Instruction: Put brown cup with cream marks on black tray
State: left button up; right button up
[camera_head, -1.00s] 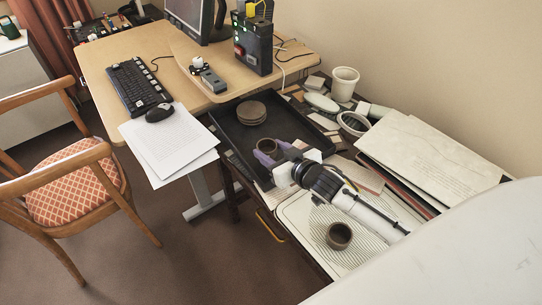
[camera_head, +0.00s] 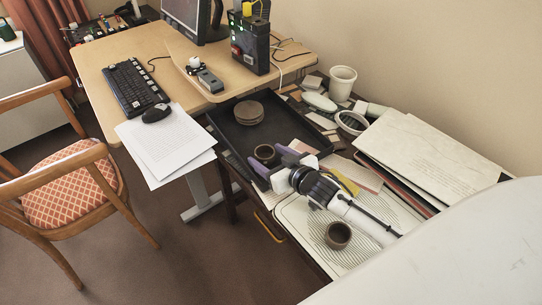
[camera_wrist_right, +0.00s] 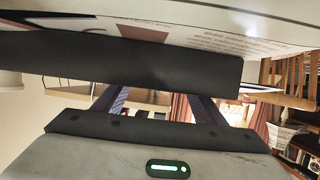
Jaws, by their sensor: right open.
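Cream marks are too small to make out. A second brown cup (camera_head: 338,236) stands on the pale ribbed board (camera_head: 300,222), under and beside my right arm. The right wrist view shows the spread fingers but no cup. My left gripper is in neither view.
A white cup (camera_head: 342,83), a bowl (camera_head: 353,123) and flat slabs (camera_head: 425,150) crowd the right side. Paper sheets (camera_head: 165,145) and a mouse (camera_head: 156,113) lie left of the tray.

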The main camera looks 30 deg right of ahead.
jog(key=shift+r, duration=0.3)
jog(key=p+v, duration=0.7)
jog(key=v, duration=0.2)
jog(key=shift+s+r+p, duration=0.1)
jog(key=shift+r+p, duration=0.05)
jog(key=shift+p, duration=0.15)
jog(key=shift+s+b, duration=0.4)
jog(key=shift+s, duration=0.55)
jog(key=shift+s+r, duration=0.25)
jog(key=shift+s, duration=0.1)
